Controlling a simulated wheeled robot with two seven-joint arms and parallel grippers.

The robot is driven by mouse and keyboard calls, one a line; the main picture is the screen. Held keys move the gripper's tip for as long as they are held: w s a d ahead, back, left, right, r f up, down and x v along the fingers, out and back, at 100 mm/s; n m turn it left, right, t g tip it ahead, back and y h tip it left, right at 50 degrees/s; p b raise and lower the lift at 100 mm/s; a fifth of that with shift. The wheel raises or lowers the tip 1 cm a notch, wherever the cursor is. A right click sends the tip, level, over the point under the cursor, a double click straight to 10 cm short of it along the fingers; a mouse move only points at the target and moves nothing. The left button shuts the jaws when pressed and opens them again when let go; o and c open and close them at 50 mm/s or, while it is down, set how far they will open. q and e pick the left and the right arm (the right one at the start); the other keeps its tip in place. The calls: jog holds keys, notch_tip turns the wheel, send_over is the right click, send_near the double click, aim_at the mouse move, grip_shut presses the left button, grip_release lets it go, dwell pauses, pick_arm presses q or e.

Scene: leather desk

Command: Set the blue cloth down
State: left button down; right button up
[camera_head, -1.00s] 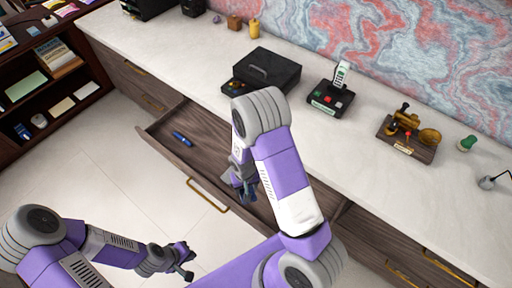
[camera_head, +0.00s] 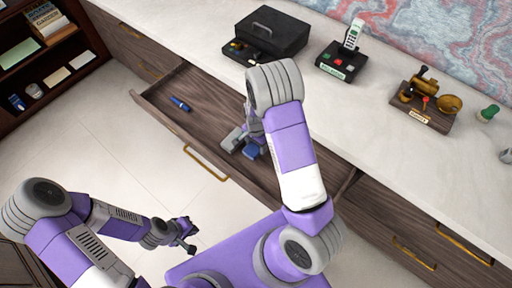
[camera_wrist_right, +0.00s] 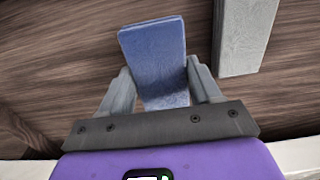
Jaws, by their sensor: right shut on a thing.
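The blue cloth (camera_head: 251,152) is a small flat rectangular pad. It shows large in the right wrist view (camera_wrist_right: 153,45), between the two fingers of my right gripper (camera_wrist_right: 158,72). My right gripper is shut on it. In the head view the right gripper (camera_head: 250,139) is low over the open drawer (camera_head: 205,105), partly hidden by my own arm. I cannot tell whether the cloth touches the drawer floor. My left gripper (camera_head: 188,237) is away from the drawer, over the floor at the lower left, and its finger gap is too small to read.
A grey block-like thing (camera_wrist_right: 243,38) lies beside the cloth and shows in the head view (camera_head: 233,140). A blue pen-like item (camera_head: 180,103) lies in the drawer's left part. On the counter stand a black box (camera_head: 265,32), a phone on its base (camera_head: 343,60) and a wooden stand (camera_head: 428,112).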

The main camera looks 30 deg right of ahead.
aim_at(256, 148)
jog(key=shift+f+b, duration=0.35)
jog(key=shift+f, duration=1)
jog(key=shift+f, duration=0.1)
jog(key=o, duration=1.1)
jog(key=shift+r, duration=0.2)
notch_tip(256, 148, up, 12)
jog(key=p, duration=0.3)
jog(key=shift+p, duration=0.4)
